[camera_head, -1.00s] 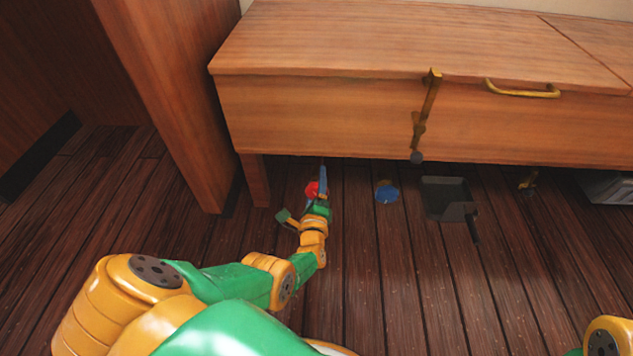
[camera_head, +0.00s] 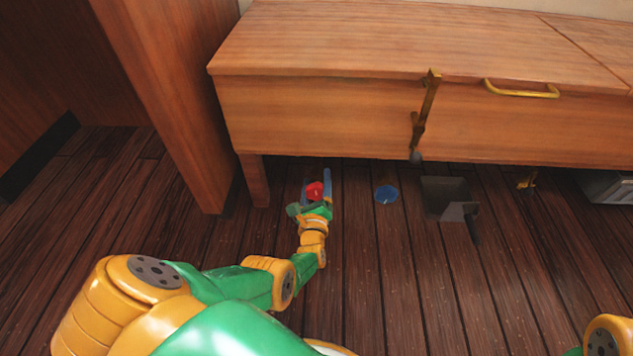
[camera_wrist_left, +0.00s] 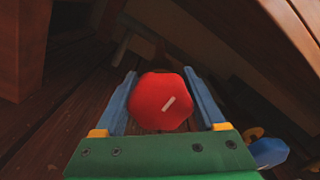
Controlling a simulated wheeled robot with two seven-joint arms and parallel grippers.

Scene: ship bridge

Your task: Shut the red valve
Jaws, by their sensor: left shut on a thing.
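The red valve (camera_head: 315,190) is a faceted red knob low under the front edge of the wooden bench. In the left wrist view the red valve (camera_wrist_left: 162,101) shows a pale mark on its face, slanting up to the right. My left gripper (camera_head: 317,183) has its two blue fingers on either side of the knob. In the left wrist view my left gripper (camera_wrist_left: 162,98) is shut on the red valve, one finger at its left and one at its right. My right gripper is out of view.
A blue valve (camera_head: 386,192) sits right of the red one. A dark dustpan-like tray (camera_head: 445,190) lies further right. The wooden bench (camera_head: 330,112) overhangs the valves, with a bench leg (camera_head: 255,180) to the left. A brass lever (camera_head: 425,110) hangs on the bench front.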

